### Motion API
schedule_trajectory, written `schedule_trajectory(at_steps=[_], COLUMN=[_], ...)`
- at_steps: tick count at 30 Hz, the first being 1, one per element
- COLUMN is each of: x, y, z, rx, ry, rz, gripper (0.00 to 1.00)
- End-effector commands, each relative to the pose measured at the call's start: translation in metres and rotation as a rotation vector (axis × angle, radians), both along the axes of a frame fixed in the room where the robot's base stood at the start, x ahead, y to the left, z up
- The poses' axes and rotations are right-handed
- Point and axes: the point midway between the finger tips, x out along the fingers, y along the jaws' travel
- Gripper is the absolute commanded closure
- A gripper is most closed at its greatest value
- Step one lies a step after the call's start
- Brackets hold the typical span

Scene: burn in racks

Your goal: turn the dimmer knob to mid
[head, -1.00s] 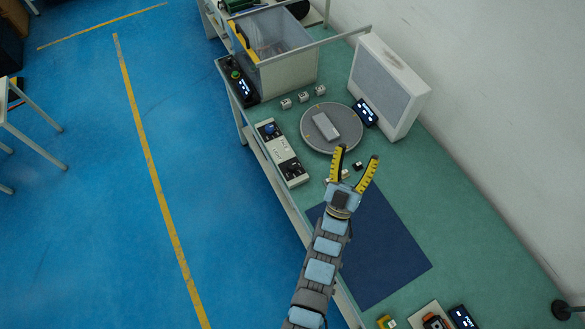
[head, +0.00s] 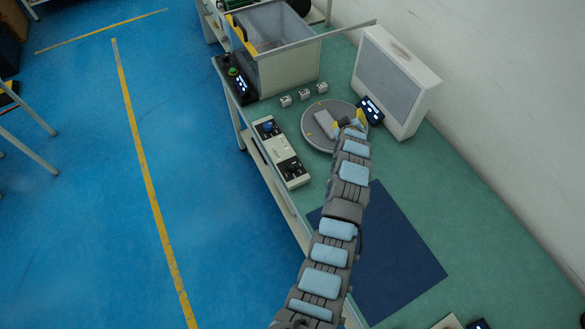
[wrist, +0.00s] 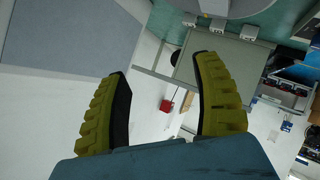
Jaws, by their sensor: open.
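A pale control box (head: 281,152) lies along the left edge of the green bench in the head view. It has a blue knob (head: 268,127) at its far end and a black knob-like part (head: 293,168) at its near end. I cannot tell which is the dimmer knob. My gripper (head: 346,123) is over the right part of the round grey turntable, to the right of the control box and apart from it. In the wrist view my gripper (wrist: 160,68) has its two yellow-and-black fingers spread, with nothing between them.
A grey block (head: 325,123) lies on the turntable (head: 312,138). A white light panel (head: 392,80) and a small display (head: 370,110) stand to the right. Several small white blocks (head: 304,94) sit behind. A clear-walled enclosure (head: 285,60) is at the back. A dark blue mat (head: 385,250) lies in front.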

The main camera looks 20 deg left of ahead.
Motion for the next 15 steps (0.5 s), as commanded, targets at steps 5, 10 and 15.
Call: schedule_trajectory(at_steps=[5,10,15], x=[-0.001,-0.019,-0.047], y=[0.023,0.045,0.065], z=[-0.022,-0.033,-0.033], rx=[-0.078,-0.143,-0.197], ry=[0.184,0.359,0.518], rz=[0.129,0.28,0.457], gripper=[0.34,0.34,0.34])
